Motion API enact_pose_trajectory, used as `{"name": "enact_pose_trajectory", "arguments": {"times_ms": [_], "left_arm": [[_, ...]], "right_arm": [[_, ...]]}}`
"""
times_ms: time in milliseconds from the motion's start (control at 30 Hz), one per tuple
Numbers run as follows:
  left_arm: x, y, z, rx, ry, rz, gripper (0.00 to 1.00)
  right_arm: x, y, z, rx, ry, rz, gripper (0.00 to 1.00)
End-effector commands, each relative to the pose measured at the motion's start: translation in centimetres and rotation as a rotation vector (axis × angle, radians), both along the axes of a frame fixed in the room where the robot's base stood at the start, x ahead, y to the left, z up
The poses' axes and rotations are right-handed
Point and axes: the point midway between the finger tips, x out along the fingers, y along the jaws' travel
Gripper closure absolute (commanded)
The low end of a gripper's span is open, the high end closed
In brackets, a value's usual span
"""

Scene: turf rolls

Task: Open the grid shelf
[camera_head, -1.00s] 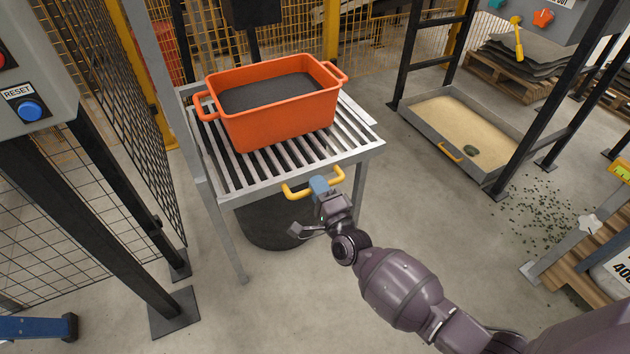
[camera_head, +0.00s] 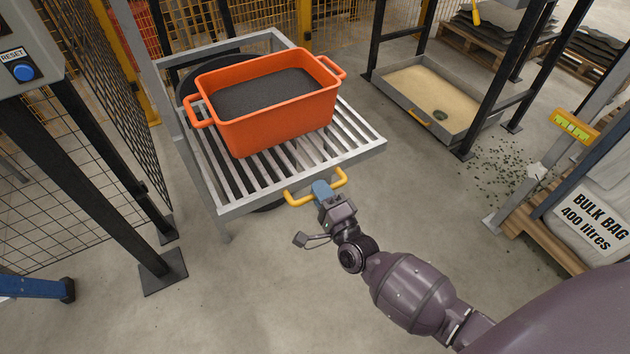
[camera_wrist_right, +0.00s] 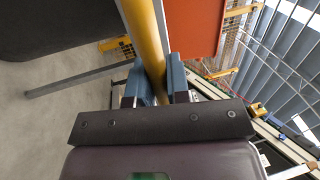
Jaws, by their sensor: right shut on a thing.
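The grid shelf (camera_head: 298,150) is a grey slatted metal shelf in the middle of the head view. It is pulled forward out of its frame, and a dark round opening or drum (camera_head: 195,85) shows behind it. A yellow handle (camera_head: 299,200) sits on its front edge. My right gripper (camera_head: 322,190) is shut on the handle. In the right wrist view the handle (camera_wrist_right: 143,40) runs between the blue fingers (camera_wrist_right: 155,85). An orange tub (camera_head: 285,118) with dark material inside rests on the slats. My left gripper is not in view.
A post with a blue reset button (camera_head: 23,72) and mesh fencing (camera_head: 120,90) stand at the left. A sand tray (camera_head: 425,95) with a yellow handle lies at the back right. A bulk bag (camera_head: 590,220) is at the right edge. The floor in front is clear.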

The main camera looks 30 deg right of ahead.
Motion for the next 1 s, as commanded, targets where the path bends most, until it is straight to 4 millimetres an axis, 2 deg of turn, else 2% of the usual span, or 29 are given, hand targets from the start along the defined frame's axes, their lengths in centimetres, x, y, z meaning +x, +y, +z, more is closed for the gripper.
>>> {"name": "enact_pose_trajectory", "arguments": {"times_ms": [200, 600, 633, 800, 1000], "left_arm": [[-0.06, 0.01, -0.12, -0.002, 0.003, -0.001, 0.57], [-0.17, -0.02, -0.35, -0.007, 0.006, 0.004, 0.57], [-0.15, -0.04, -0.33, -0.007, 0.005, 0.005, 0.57], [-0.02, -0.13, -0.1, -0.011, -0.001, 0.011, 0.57], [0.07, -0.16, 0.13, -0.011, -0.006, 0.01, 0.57]], "right_arm": [[-0.96, -0.01, 0.02, 0.0, 0.0, 0.0, 1.0], [-1.11, -0.01, -0.04, 0.001, 0.0, 0.0, 1.0], [-1.12, -0.02, -0.03, 0.001, 0.0, 0.0, 0.82], [-1.1, -0.02, -0.02, 0.001, 0.0, 0.0, 0.58], [-1.08, -0.03, 0.0, 0.0, 0.0, 0.0, 0.58]]}}
